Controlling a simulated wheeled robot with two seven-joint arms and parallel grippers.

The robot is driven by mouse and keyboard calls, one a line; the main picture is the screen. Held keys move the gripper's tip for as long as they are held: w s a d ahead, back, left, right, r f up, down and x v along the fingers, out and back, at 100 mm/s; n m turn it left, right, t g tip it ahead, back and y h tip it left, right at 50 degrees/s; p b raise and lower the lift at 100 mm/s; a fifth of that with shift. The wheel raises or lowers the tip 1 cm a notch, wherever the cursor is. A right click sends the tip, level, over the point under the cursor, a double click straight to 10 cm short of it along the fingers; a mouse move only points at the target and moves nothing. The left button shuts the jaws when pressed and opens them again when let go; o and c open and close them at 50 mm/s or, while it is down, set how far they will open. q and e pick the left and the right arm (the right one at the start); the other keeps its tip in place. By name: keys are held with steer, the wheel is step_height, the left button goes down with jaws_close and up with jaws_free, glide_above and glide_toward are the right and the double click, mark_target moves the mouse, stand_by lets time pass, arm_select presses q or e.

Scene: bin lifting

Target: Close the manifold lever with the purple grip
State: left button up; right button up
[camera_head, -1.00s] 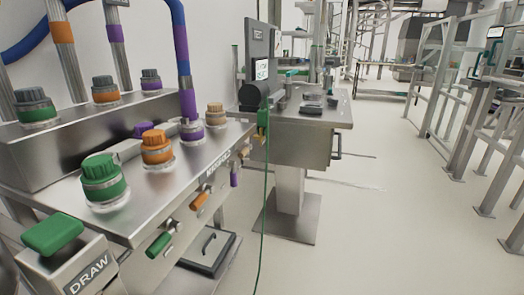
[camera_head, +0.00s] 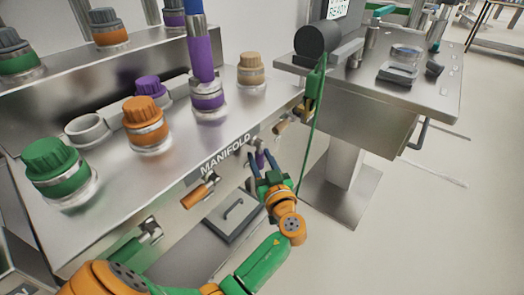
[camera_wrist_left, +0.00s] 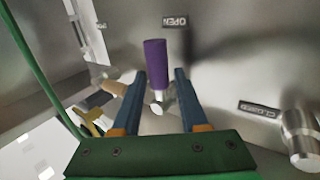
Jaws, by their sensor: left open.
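The manifold lever with the purple grip (camera_head: 260,158) is on the front face of the steel manifold (camera_head: 185,150). In the left wrist view the purple grip (camera_wrist_left: 155,61) points up toward the OPEN label (camera_wrist_left: 174,21); the CLOSED label (camera_wrist_left: 260,108) is off to the right. My left gripper (camera_head: 261,161) is open at the lever in the head view. In the wrist view its two blue fingers (camera_wrist_left: 160,76) stand on either side of the lever, with gaps showing. I cannot tell how deep the grip sits between them. My right gripper is not in view.
A lever with an orange grip (camera_head: 196,196) sticks out left of my gripper, and one with a tan grip (camera_head: 281,127) to its right. A green cable (camera_head: 317,125) hangs close on the right. A steel worktable (camera_head: 400,105) stands behind. A dark tray (camera_head: 232,216) lies below.

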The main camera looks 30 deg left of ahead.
arm_select(q)
steer(key=shift+x, duration=0.75)
steer(key=shift+d, duration=0.1)
jaws_close()
steer(key=shift+f, duration=0.1)
stand_by(0.6)
